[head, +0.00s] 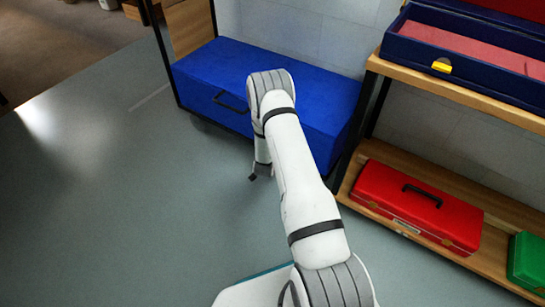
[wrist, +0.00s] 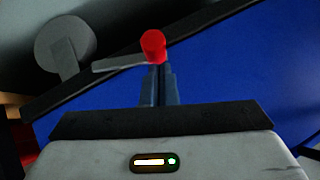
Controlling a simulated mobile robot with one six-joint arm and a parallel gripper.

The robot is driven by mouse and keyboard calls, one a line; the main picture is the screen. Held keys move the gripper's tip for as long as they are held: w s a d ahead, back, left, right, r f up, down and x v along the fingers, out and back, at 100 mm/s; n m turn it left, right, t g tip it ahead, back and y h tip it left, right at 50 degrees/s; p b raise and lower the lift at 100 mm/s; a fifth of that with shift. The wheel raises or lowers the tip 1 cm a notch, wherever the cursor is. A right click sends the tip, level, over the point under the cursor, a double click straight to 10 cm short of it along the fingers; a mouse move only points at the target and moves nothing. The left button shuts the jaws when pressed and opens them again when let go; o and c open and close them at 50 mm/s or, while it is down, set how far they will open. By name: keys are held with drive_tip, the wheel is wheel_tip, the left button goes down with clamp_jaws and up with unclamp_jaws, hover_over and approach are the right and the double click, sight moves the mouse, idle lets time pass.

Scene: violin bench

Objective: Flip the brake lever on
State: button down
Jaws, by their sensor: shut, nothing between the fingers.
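The brake lever (wrist: 120,64) shows in the wrist view as a thin grey arm with a red cylindrical tip (wrist: 153,46). It lies beside a round grey wheel (wrist: 65,45) at the upper left. My gripper (wrist: 158,72) is shut and empty, with its dark fingertips right by the red tip. I cannot tell whether they touch it. In the head view my gripper (head: 260,171) points down low in front of the blue chest (head: 210,65). The lever cannot be made out in the head view.
The chest has a dark handle (head: 230,102) on its front. A wooden shelf (head: 479,96) at the right holds an open dark blue case (head: 460,48), a red case (head: 415,204) and a green box (head: 527,262). The grey floor (head: 110,200) at the left is clear.

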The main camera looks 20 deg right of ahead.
drive_tip(key=w+d+r+p+v, duration=0.1)
drive_tip(key=p+v, duration=0.3)
drive_tip(key=v, duration=0.8)
drive_tip(key=shift+r+p, duration=0.3)
drive_tip(key=shift+r, duration=0.2)
drive_tip(key=shift+w, duration=0.1)
drive_tip(key=s+a+r+n+g+y+p, duration=0.1)
drive_tip(key=a+r+n+y+p, duration=0.3)
drive_tip(key=r, duration=0.9)
drive_tip(key=s+a+r+h+p, duration=0.15)
drive_tip(key=r+p, duration=0.45)
drive_tip(key=r, duration=0.8)
drive_tip(key=s+a+r+n+g+y+p, duration=0.1)
drive_tip(key=s+a+r+n+y+p, duration=0.3)
drive_tip(key=r, duration=0.9)
drive_tip(key=s+r+n+g+h+p, duration=0.1)
drive_tip(key=s+r+n+g+p, duration=0.3)
drive_tip(key=s+r+p, duration=1.1)
drive_tip(key=s+r, duration=0.8)
drive_tip(key=r, duration=0.5)
drive_tip(key=shift+s+d+r+n, duration=0.2)
drive_tip(key=shift+d+r+n, duration=0.05)
drive_tip(key=shift+r+n, duration=0.15)
